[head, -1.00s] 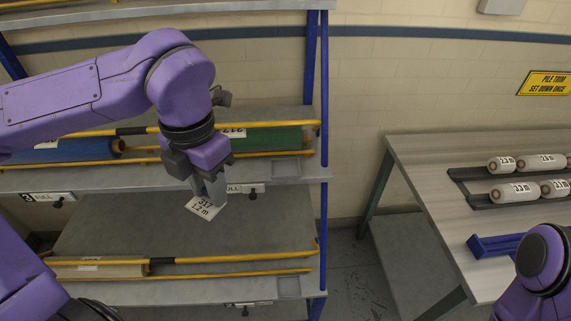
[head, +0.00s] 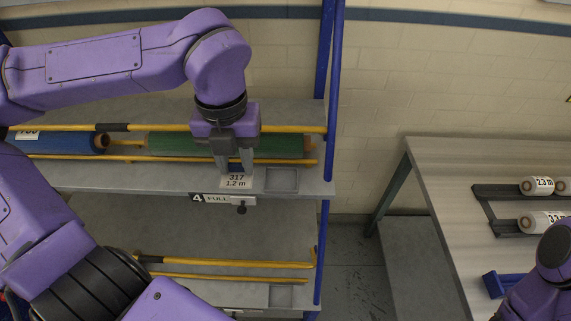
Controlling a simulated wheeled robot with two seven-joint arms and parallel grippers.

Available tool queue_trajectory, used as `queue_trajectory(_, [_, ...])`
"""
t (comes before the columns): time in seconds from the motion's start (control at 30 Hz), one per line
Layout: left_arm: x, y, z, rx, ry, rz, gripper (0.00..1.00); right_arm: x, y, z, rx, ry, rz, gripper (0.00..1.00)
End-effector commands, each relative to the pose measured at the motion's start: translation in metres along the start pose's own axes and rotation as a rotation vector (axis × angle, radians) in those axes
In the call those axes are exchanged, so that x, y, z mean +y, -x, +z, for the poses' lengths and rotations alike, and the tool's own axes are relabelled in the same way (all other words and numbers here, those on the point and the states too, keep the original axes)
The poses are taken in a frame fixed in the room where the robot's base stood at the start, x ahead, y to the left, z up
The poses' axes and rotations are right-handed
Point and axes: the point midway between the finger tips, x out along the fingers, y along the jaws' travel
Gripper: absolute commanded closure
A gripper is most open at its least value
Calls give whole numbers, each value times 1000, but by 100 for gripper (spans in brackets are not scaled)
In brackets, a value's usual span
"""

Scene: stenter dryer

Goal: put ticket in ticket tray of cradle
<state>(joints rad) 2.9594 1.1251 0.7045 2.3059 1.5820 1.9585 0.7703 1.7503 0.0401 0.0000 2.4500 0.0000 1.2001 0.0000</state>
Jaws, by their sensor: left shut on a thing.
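My left gripper (head: 235,168) points down over the shelf and is shut on a white ticket (head: 237,182) that reads "317 1.2 m". The ticket is at the shelf's front edge, just left of a small square ticket tray (head: 282,180), which looks empty. I cannot tell whether the ticket touches the shelf. The cradle behind has yellow rails (head: 290,129) and a green roll (head: 175,145), partly hidden by the gripper. A "4 FULL" label (head: 212,198) is on the shelf edge below. My right gripper is out of view.
A blue roll (head: 60,143) lies left on the same shelf. A lower shelf (head: 190,225) has yellow rails and another tray (head: 281,296). A blue upright (head: 330,90) bounds the rack's right side. A table (head: 440,170) at right holds white rolls (head: 537,186) and a blue holder (head: 498,283).

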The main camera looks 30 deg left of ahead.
Motion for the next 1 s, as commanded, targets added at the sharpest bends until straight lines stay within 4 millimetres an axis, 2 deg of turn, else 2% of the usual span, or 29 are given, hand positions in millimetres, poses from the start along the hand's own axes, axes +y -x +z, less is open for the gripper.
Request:
queue_trajectory(0.07, [-13, -9, 17, -4, 2, 11, 96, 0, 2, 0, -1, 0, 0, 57])
queue_trajectory(0.27, [-43, -31, 51, -5, 2, 11, 96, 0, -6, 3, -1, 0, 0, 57])
queue_trajectory(0.33, [-51, -46, 60, 7, -2, 8, 96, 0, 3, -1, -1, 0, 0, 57])
queue_trajectory(0.5, [-67, -75, 78, 2, -2, 3, 96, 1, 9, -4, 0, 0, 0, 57])
queue_trajectory(0.63, [-73, -87, 86, 2, -2, 4, 96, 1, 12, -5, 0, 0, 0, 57])
queue_trajectory(0.8, [-74, -115, 86, 1, -4, 2, 96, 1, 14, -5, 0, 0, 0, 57])
queue_trajectory(1.0, [-74, -119, 86, -1, -2, 0, 96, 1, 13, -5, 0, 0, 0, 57])
